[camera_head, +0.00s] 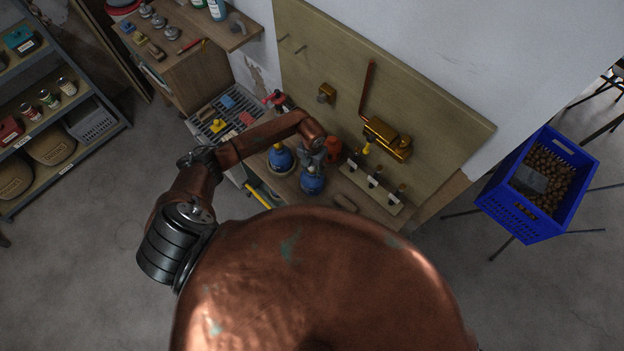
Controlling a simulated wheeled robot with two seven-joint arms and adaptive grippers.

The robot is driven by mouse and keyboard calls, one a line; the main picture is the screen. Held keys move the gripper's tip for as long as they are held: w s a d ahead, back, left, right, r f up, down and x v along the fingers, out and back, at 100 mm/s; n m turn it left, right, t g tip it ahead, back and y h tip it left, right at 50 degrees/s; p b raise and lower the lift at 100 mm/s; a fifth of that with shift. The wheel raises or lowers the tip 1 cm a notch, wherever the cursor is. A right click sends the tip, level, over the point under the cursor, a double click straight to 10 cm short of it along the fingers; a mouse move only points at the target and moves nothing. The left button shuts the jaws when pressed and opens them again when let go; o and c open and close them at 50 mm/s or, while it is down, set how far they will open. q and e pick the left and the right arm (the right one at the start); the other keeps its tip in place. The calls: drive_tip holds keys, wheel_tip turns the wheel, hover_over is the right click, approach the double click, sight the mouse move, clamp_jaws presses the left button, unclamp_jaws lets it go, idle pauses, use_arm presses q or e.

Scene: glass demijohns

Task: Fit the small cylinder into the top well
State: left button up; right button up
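Two round blue glass vessels stand on the workbench. The right vessel (312,183) is directly below my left gripper (313,163) in the picture. My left arm reaches in from the left, and the gripper's fingers are at or just above that vessel's neck. The fingers are too small and dark to tell whether they are open or shut, or hold anything. I cannot make out the small cylinder; the vessel's mouth is hidden by the gripper. My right gripper is not in view.
A pale rack (369,188) with several dark upright pieces is further right. A brass device (387,138) is on the backboard (440,115). A brown piece (345,203) lies near the bench front. A blue crate (520,206) stands right.

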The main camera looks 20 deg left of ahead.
use_arm(q)
clamp_jaws()
idle(0.4)
drive_tip(key=shift+w+r, duration=0.1)
drive_tip(key=shift+w, duration=0.05)
drive_tip(key=shift+r, duration=0.1)
